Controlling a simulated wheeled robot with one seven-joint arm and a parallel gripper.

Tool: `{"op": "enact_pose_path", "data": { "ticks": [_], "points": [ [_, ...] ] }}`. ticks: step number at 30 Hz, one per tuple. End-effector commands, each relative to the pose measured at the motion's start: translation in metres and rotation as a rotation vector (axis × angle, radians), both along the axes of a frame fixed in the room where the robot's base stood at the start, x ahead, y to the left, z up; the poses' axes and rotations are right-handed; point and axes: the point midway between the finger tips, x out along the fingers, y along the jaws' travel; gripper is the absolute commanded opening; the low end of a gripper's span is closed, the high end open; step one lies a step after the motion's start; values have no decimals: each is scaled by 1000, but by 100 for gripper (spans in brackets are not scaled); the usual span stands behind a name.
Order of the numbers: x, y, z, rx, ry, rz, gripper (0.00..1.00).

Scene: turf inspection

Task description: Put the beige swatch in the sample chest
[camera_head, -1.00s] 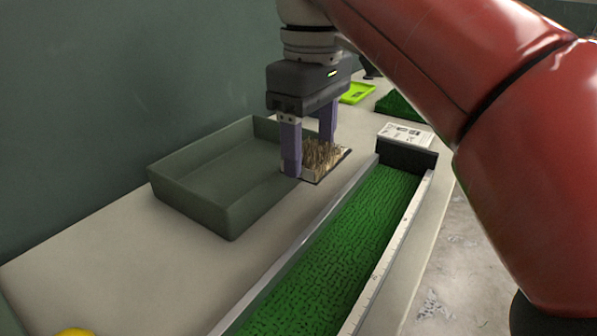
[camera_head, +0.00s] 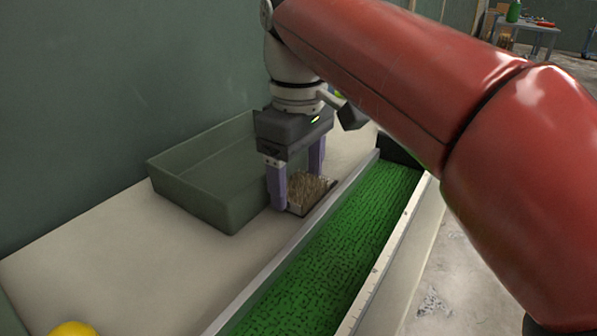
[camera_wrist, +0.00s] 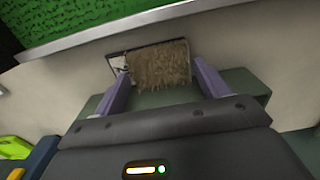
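The beige swatch (camera_head: 308,187), a tuft of straw-like fibres on a dark-edged, flat backing, is between the two purple fingers of my gripper (camera_head: 297,188). In the wrist view the swatch (camera_wrist: 160,66) sits at the fingertips of my gripper (camera_wrist: 160,78), with a finger along each side. The gripper appears shut on it. I cannot tell whether it is clear of the counter. An open grey-green bin (camera_head: 196,212), likely the sample chest, stands just left of the gripper; what I see of its inside is empty.
A long green turf strip in a pale-railed tray (camera_head: 285,262) runs close along the right of the swatch. A yellow round object (camera_head: 73,328) is at the bottom left. The counter (camera_head: 130,262) in front of the bin is clear. A lime-green item (camera_wrist: 14,147) shows in the wrist view.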

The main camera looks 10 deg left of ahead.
Motion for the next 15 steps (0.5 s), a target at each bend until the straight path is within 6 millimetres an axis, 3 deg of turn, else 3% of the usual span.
{"op": "enact_pose_path", "data": {
  "ticks": [3, 15],
  "points": [
    [0, 0, 0, 0, 0, 0, 86],
    [0, 0, -9, 0, -1, 1, 86]
  ]
}}
